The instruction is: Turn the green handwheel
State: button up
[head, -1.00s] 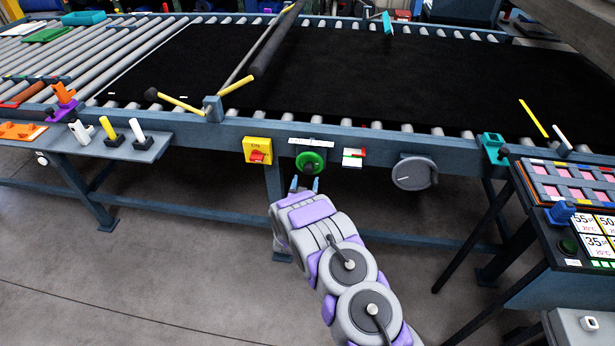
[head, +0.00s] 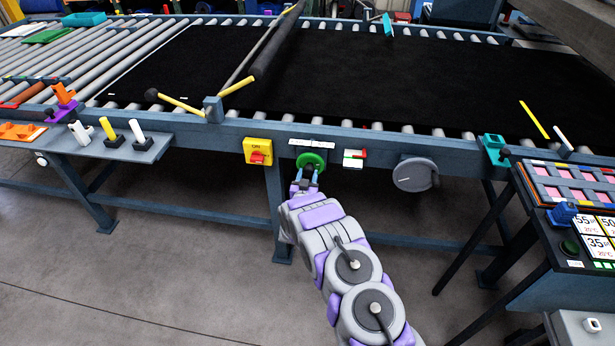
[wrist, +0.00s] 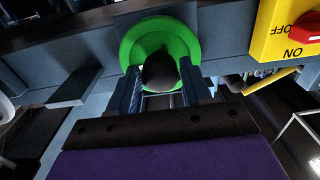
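The green handwheel (head: 311,161) is mounted on the front rail of the belt press, below a white label strip. In the wrist view the green handwheel (wrist: 158,36) shows as a round disc with a dark knob (wrist: 160,72) in front of it. My gripper (head: 305,180) is right at the wheel's lower edge. In the wrist view my gripper's two fingers (wrist: 161,88) stand apart, one on each side of the dark knob. Whether the fingers touch the knob is hard to tell.
A yellow switch box (head: 257,151) with a red knob sits just left of the wheel. A small white and red plate (head: 353,158) and a grey handwheel (head: 415,174) are to the right. A control desk (head: 580,230) stands at the far right.

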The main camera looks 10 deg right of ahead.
jog(key=c, duration=0.6)
jog(key=shift+n, duration=0.3)
jog(key=n, duration=0.3)
jog(key=shift+r, duration=0.1)
jog(key=n+p, duration=0.1)
jog(key=n, duration=0.3)
jog(key=shift+r, duration=0.1)
jog(key=n+p, duration=0.1)
jog(key=n, duration=0.3)
jog(key=shift+p, duration=0.35)
jog(key=shift+n+p, duration=0.55)
jog(key=shift+n, duration=1.55)
